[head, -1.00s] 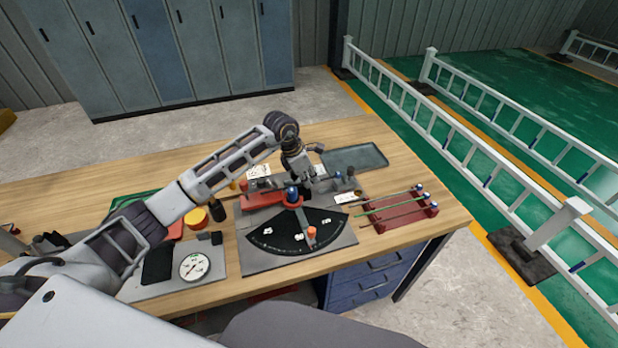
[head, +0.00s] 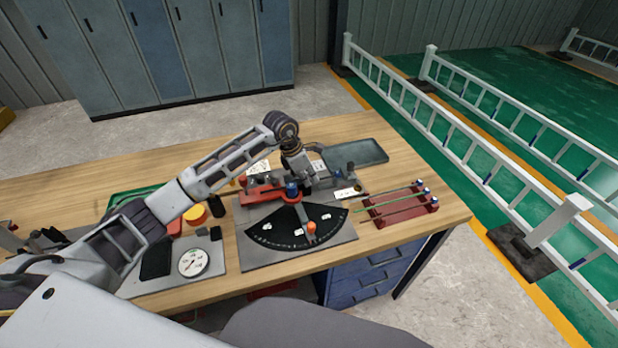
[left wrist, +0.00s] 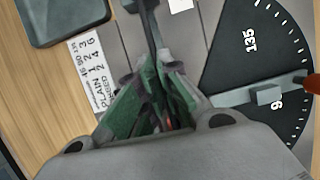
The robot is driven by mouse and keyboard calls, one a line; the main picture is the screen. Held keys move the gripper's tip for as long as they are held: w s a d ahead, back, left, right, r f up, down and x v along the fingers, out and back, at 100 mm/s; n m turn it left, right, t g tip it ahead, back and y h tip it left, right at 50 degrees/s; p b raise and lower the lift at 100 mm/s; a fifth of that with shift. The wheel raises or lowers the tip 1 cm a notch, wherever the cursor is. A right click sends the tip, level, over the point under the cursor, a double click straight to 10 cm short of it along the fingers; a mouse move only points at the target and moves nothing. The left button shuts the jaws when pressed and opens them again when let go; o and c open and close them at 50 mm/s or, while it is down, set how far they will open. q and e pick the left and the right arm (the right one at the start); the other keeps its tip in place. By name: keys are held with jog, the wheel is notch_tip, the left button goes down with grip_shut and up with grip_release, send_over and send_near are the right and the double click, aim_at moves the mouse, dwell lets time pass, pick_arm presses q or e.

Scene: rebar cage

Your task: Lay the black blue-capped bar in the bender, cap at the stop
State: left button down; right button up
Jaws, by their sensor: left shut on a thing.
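The bender stands mid-table, with a black angle dial (head: 275,228), a red arm (head: 262,195), a blue-topped post (head: 292,190) and an orange knob (head: 311,227). My left gripper (head: 312,183) is over its back part. In the left wrist view my green-padded fingers (left wrist: 152,108) are closed around a thin thing, largely hidden, that seems to be the black bar. A dark strip (left wrist: 155,35) runs away beyond the fingertips; I cannot tell whether it is bar or bender. No blue cap shows clearly at the fingers. The dial (left wrist: 245,60) also shows at right. My right gripper is not in view.
A red rack (head: 400,212) with green and blue-capped bars stands right of the bender. A dark tray (head: 358,152) lies behind. A round gauge (head: 193,263), a yellow-orange round object (head: 195,214) and a black pad (head: 156,258) lie at left.

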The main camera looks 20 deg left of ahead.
pick_arm(q)
jog(key=shift+w+a+f, duration=0.15)
jog(key=shift+a+f, duration=0.05)
jog(key=shift+a, duration=0.05)
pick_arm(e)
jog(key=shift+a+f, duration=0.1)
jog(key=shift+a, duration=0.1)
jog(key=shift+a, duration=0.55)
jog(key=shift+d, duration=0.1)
pick_arm(q)
jog(key=shift+r, duration=0.1)
jog(key=c, duration=1.8)
grip_release()
jog(key=shift+c, duration=0.2)
jog(key=o, duration=0.3)
jog(key=shift+w+d, duration=0.1)
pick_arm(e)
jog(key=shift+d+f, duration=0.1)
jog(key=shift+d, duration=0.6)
